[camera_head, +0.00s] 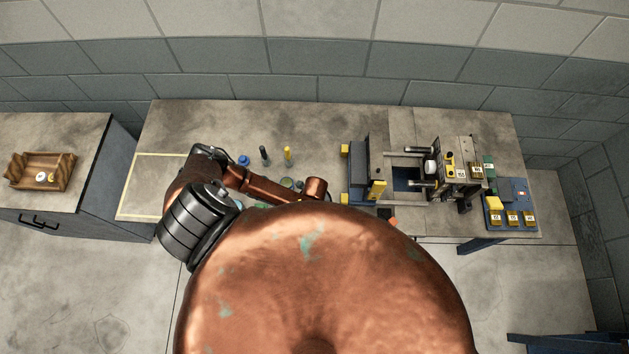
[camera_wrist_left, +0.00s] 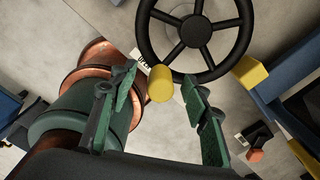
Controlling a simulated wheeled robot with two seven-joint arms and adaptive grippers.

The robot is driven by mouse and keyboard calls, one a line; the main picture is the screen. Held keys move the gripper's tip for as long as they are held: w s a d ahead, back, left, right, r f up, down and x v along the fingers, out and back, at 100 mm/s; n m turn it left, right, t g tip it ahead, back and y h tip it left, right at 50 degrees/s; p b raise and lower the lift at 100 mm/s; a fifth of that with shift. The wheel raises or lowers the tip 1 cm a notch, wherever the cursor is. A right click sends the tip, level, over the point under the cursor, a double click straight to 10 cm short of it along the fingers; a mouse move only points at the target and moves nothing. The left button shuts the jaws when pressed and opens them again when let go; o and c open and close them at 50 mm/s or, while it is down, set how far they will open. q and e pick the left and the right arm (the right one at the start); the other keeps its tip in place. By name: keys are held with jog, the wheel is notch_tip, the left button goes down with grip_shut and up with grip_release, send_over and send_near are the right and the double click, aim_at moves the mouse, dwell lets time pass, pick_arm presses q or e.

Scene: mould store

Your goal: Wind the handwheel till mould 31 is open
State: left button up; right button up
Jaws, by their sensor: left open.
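In the left wrist view a black spoked handwheel (camera_wrist_left: 198,30) shows at the top, cut off by the frame edge. Its yellow knob (camera_wrist_left: 160,84) stands on the near side of the rim. My left gripper (camera_wrist_left: 158,76) has its green fingers spread on either side of the knob, with gaps visible; contact does not show. In the head view the wheel and left gripper are hidden behind my copper body. A mould-like assembly there has a dark plate (camera_head: 360,168) and a right-hand block (camera_head: 462,172), with a gap and rods between. I cannot read 31. My right gripper is not in view.
A blue tray (camera_head: 515,198) with yellow numbered blocks stands at the bench's right end. Small coloured items, including a yellow one (camera_head: 288,154), stand behind my left arm. A wooden tray (camera_head: 42,170) rests on the left cabinet. A yellow-outlined bench area (camera_head: 150,185) is clear.

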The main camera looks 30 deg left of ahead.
pick_arm(q)
jog(key=shift+r, duration=4.35)
